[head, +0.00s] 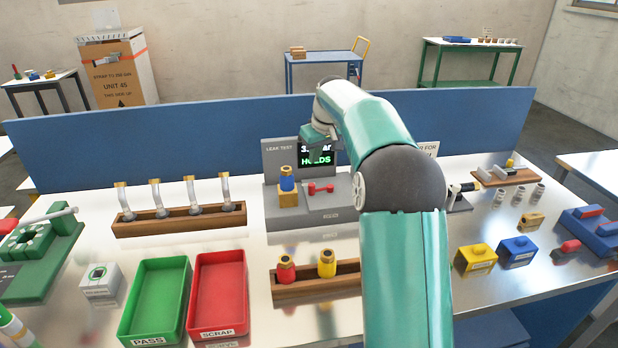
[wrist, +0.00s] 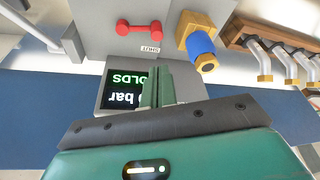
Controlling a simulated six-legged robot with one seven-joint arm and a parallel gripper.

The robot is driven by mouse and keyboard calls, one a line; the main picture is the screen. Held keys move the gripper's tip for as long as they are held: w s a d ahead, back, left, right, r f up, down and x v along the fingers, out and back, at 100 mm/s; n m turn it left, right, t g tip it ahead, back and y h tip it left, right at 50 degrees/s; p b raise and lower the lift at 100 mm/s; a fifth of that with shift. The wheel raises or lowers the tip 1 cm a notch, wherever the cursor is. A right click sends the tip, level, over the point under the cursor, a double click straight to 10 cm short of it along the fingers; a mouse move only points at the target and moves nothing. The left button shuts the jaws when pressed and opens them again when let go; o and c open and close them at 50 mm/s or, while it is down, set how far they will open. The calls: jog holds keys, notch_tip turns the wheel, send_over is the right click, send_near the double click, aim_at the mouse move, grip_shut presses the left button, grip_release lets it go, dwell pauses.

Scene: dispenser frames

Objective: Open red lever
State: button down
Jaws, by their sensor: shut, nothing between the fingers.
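The red lever (head: 320,188) is a small horizontal handle with a knob at each end, on the grey leak test station (head: 340,213). In the wrist view the red lever (wrist: 137,27) lies across the grey face beside a label that reads SHUT, upside down. My gripper (wrist: 158,78) is shut and empty, in front of the station's display, apart from the lever. In the head view my gripper's green body shows just above the lever, partly hidden by my arm. The display (head: 317,158) shows green HOLDS under a partly covered pressure reading.
A blue valve with brass ends (head: 287,180) stands in the station left of the lever. A wooden rack of bent pipes (head: 180,220) is farther left. A wooden block (head: 318,286) with two fittings stands in front. Green (head: 157,298) and red (head: 219,294) trays sit front left.

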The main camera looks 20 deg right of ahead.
jog(key=x, duration=1)
jog(key=shift+w, duration=0.1)
